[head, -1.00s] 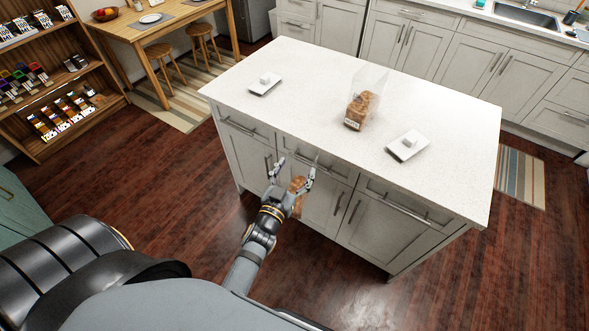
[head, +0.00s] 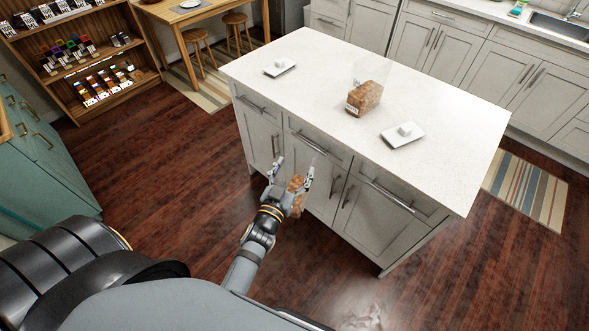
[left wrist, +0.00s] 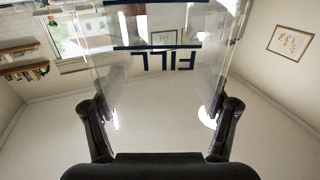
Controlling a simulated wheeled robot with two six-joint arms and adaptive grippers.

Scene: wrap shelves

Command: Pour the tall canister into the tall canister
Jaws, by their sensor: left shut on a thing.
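My left gripper (head: 292,174) is shut on a clear tall canister (head: 296,184) with brown contents, held in front of the island's cabinet doors, below the counter top in the picture. In the left wrist view this canister (left wrist: 160,75) is see-through between the fingers, with dark lines and upside-down "FILL" lettering. Its exact tilt is hard to tell. A second clear tall canister (head: 369,72) stands on the island top, with brown pieces in its lower part and a small label low on its front. The two canisters are apart. My right gripper is not in view.
The white island (head: 320,78) has a small white dish with a block (head: 280,67) at left and another (head: 403,134) at right. A shelf unit (head: 105,95) and teal cabinet (head: 40,165) stand at left. Wood floor (head: 170,165) lies open between.

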